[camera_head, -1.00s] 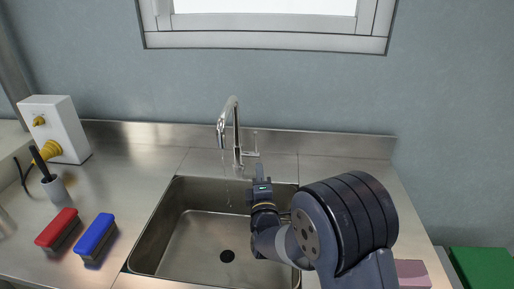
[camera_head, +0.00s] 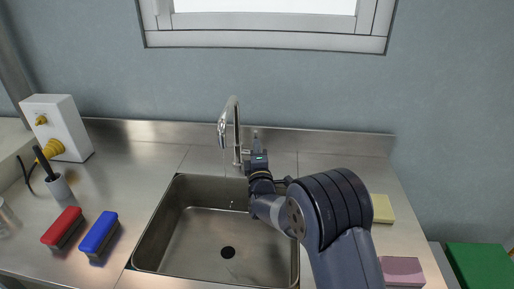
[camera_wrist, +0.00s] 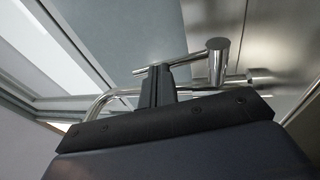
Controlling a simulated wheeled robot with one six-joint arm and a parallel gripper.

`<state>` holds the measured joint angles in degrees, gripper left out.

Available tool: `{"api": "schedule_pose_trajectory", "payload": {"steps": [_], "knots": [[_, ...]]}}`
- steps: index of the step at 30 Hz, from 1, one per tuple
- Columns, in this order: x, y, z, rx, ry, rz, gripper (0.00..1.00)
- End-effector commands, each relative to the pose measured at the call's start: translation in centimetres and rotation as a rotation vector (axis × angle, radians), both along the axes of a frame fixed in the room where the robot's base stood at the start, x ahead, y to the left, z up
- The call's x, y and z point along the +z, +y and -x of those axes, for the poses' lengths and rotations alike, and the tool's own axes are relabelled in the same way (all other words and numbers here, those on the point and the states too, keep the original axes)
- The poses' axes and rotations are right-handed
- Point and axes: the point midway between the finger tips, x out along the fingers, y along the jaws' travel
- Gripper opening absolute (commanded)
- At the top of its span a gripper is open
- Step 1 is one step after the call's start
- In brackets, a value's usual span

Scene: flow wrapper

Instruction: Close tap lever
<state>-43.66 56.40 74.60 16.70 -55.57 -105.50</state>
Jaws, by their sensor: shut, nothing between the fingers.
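The chrome tap (camera_head: 236,125) stands behind the sink, its curved spout over the basin. A thin trickle of water shows below the spout. In the wrist view, the tap's lever (camera_wrist: 190,59) is a thin bar running left from a round chrome body (camera_wrist: 218,62). My gripper (camera_head: 257,144) is at the right side of the tap and mostly hides the lever in the head view. In the wrist view, my gripper's shut fingers (camera_wrist: 157,76) reach up to the lever bar, with nothing held. I cannot tell whether they touch it.
The steel sink basin (camera_head: 188,240) lies below and in front of the tap. A red brush (camera_head: 62,226) and a blue brush (camera_head: 99,232) lie left. A yellow block (camera_head: 382,208) and a pink block (camera_head: 402,271) lie right. The wall and window are behind.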

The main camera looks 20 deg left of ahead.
Motion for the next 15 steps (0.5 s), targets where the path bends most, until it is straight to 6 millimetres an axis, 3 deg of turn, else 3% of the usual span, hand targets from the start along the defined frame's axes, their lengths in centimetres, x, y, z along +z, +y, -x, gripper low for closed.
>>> {"api": "schedule_pose_trajectory", "payload": {"steps": [15], "knots": [[0.8,0.5,-1.6,-0.001,0.124,0.040,0.00]]}}
